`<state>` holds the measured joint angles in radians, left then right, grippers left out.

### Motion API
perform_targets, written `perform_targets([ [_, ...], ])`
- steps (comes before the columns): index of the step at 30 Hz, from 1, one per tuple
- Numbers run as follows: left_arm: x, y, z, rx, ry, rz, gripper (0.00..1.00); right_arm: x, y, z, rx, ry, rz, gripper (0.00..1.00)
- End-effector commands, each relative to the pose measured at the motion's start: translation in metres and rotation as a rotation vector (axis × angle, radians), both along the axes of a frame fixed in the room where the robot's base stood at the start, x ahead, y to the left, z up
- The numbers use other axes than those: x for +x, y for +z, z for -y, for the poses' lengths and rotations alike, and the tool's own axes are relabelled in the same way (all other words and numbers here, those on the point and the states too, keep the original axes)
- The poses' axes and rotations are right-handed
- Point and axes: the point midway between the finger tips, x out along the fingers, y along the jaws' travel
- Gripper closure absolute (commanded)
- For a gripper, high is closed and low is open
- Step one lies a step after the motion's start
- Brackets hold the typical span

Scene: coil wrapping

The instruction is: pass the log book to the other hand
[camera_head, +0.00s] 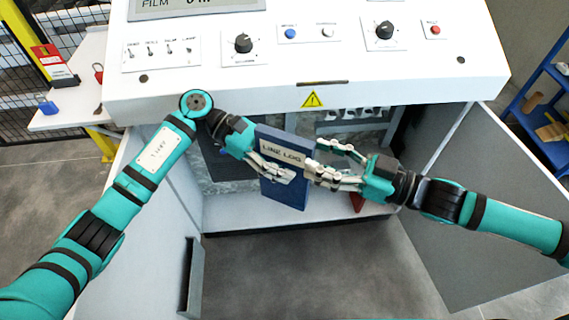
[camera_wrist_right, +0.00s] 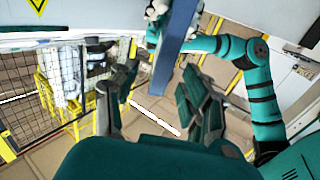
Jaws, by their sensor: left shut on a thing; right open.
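The log book (camera_head: 285,192) is blue with a pale label reading "LINE LOG". It is held upright, slightly tilted, in front of the machine's open lower cabinet. My left gripper (camera_head: 277,172) is shut on it from the left. My right gripper (camera_head: 313,158) is open at the book's right edge, its fingertips very close to the book; contact is unclear. In the right wrist view, the log book (camera_wrist_right: 176,45) shows edge-on beyond the open fingers of my right gripper (camera_wrist_right: 160,73), with my left gripper (camera_wrist_right: 157,22) at its far end.
The white control panel (camera_head: 310,85) overhangs just above both grippers. Open cabinet doors stand at left (camera_head: 165,220) and right (camera_head: 475,200). A red item (camera_head: 357,202) lies on the cabinet floor. A side table (camera_head: 75,110) is at left, a blue shelf (camera_head: 545,120) at right.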

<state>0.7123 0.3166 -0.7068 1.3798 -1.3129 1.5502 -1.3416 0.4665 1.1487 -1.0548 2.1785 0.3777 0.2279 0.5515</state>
Motion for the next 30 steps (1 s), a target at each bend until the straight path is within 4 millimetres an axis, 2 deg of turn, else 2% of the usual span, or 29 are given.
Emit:
perform_targets([
  [3, 0.0, 0.001, 0.0, -0.001, 0.001, 0.001, 1.0, -0.01, -0.001, 0.02, -0.003, -0.001, -0.005, 0.53],
  [9, 0.0, 0.001, 0.0, -0.001, 0.0, 0.0, 1.0, -0.018, -0.001, 0.037, -0.002, -0.002, -0.001, 0.53],
  [11, 0.0, 0.001, 0.0, -0.001, 0.001, 0.001, 1.0, -0.015, -0.004, 0.04, -0.005, -0.011, 0.003, 0.53],
  [14, 0.0, 0.0, 0.0, -0.001, 0.001, 0.001, 1.0, 0.001, -0.019, 0.045, -0.023, -0.051, 0.01, 0.53],
  [17, 0.0, 0.0, 0.0, -0.001, 0.001, 0.001, 1.0, 0.029, -0.046, 0.056, -0.061, -0.126, 0.022, 0.53],
  [20, 0.0, 0.001, 0.0, -0.001, 0.001, 0.001, 1.0, 0.061, -0.085, 0.073, -0.114, -0.228, 0.022, 0.53],
  [24, 0.0, 0.001, 0.0, -0.001, 0.001, 0.001, 1.0, 0.095, -0.147, 0.103, -0.197, -0.377, -0.01, 0.53],
  [27, 0.0, 0.001, 0.0, -0.001, 0.001, 0.001, 1.0, 0.108, -0.196, 0.126, -0.262, -0.477, -0.055, 0.53],
  [30, 0.0, 0.001, 0.0, -0.001, 0.0, 0.0, 1.0, 0.11, -0.247, 0.148, -0.328, -0.565, -0.117, 0.53],
])
